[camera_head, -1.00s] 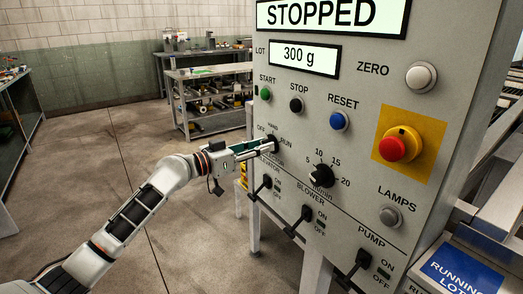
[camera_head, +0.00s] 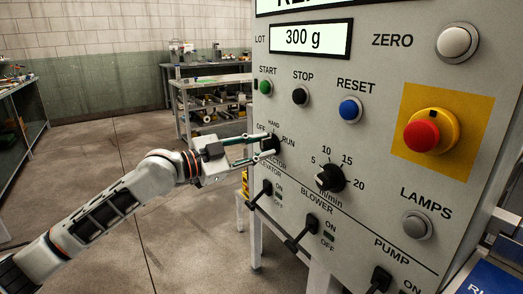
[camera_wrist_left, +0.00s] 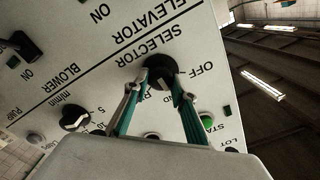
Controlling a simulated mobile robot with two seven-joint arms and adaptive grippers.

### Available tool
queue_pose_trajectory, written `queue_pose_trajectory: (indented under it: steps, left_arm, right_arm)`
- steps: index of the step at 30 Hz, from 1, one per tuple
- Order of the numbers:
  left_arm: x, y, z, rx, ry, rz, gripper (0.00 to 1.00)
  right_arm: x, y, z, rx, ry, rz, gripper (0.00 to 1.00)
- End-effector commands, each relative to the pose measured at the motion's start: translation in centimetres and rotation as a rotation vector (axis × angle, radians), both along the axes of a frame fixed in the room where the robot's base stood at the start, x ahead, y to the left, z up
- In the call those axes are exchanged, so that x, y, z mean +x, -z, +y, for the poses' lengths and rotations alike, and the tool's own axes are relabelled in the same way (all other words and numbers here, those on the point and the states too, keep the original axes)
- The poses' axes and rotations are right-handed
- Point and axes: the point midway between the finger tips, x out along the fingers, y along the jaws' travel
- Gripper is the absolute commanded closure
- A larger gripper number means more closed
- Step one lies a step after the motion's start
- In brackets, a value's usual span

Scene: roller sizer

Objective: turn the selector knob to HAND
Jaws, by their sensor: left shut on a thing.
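The black selector knob (camera_head: 269,144) sits at the left edge of the grey control panel, with OFF, HAND and RUN printed around it. It also shows in the left wrist view (camera_wrist_left: 162,66), upside down, beside the OFF label. My left gripper (camera_head: 266,149) is at the panel, with one finger on each side of the knob. In the left wrist view its two green-backed fingers (camera_wrist_left: 161,84) are shut on the knob. The fingers partly cover the HAND and RUN labels there. I cannot tell which label the knob points to. My right gripper is not in view.
A speed dial (camera_head: 330,178) is right of the selector. The ELEVATOR switch (camera_head: 262,193) and BLOWER switch (camera_head: 300,236) jut out below. The green START button (camera_head: 265,87) and red emergency stop (camera_head: 424,134) are above. The floor left of the panel is open.

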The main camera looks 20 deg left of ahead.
Motion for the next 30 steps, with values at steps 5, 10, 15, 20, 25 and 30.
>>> queue_pose_trajectory:
  steps: [5, 10, 15, 20, 25, 30]
  left_arm:
    - [0.02, 0.27, 0.01, 0.044, 0.0, -0.03, 0.96]
    - [-0.01, 0.21, -0.03, 0.062, 0.0, -0.045, 0.96]
    - [-0.02, 0.15, -0.04, 0.064, 0.001, -0.048, 0.96]
    - [-0.03, 0.13, -0.04, 0.064, 0.001, -0.047, 0.96]
    - [-0.03, 0.12, -0.04, 0.063, 0.0, -0.047, 0.58]
    - [-0.02, 0.07, -0.03, 0.062, 0.0, -0.047, 0.58]
  right_arm:
    - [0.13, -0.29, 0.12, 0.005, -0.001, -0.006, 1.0]
    - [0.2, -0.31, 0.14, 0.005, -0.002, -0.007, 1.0]
    - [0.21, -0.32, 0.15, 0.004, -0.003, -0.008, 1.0]
    - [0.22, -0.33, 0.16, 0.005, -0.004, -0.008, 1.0]
    - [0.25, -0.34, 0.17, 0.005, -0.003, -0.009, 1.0]
    - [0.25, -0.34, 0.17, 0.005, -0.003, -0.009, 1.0]
